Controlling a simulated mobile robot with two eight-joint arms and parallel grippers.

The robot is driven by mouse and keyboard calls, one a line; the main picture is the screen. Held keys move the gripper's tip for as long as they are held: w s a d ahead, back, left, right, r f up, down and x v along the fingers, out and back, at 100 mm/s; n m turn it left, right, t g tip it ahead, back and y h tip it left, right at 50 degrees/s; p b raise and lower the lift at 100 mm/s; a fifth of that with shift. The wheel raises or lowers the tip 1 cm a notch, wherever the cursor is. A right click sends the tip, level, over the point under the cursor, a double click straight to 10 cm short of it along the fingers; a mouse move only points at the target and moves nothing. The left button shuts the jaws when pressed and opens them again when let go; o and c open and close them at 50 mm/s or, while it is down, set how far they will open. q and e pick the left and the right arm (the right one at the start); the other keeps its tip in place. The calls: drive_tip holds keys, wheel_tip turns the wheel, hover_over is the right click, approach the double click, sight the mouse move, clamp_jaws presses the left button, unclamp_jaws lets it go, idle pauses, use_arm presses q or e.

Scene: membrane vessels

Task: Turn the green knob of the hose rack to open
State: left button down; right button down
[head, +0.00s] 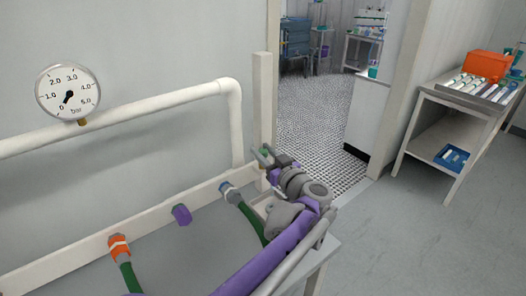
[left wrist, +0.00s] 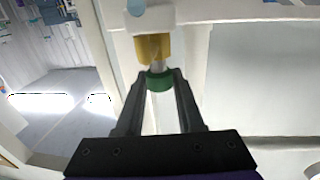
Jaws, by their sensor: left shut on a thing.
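The green knob (head: 264,152) sits at the right end of the hose rack (head: 70,258), beside a white post. In the left wrist view the green knob (left wrist: 159,81) is below a brass-coloured valve body (left wrist: 153,47) on a white fitting. My left gripper (head: 262,158) reaches it from the front right. In the left wrist view my left gripper (left wrist: 160,82) has its two dark fingers closed on both sides of the knob. In the head view the gripper partly hides the knob. My right gripper is in neither view.
The rack carries an orange coupling (head: 118,246), a purple coupling (head: 181,214) and a blue-grey coupling (head: 229,193); green hoses hang from two. A round pressure gauge (head: 68,92) sits on the white pipe (head: 150,107). A side table (head: 440,97) stands right of the doorway.

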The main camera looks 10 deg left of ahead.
use_arm(q)
drive_tip(key=shift+n+g+y, duration=0.4)
drive_tip(key=shift+g, duration=0.1)
drive_tip(key=c, duration=0.5)
unclamp_jaws()
drive_tip(key=v, duration=1)
drive_tip(key=shift+s+d, duration=0.25)
drive_tip(key=shift+d, duration=0.05)
drive_tip(key=shift+r, duration=0.1)
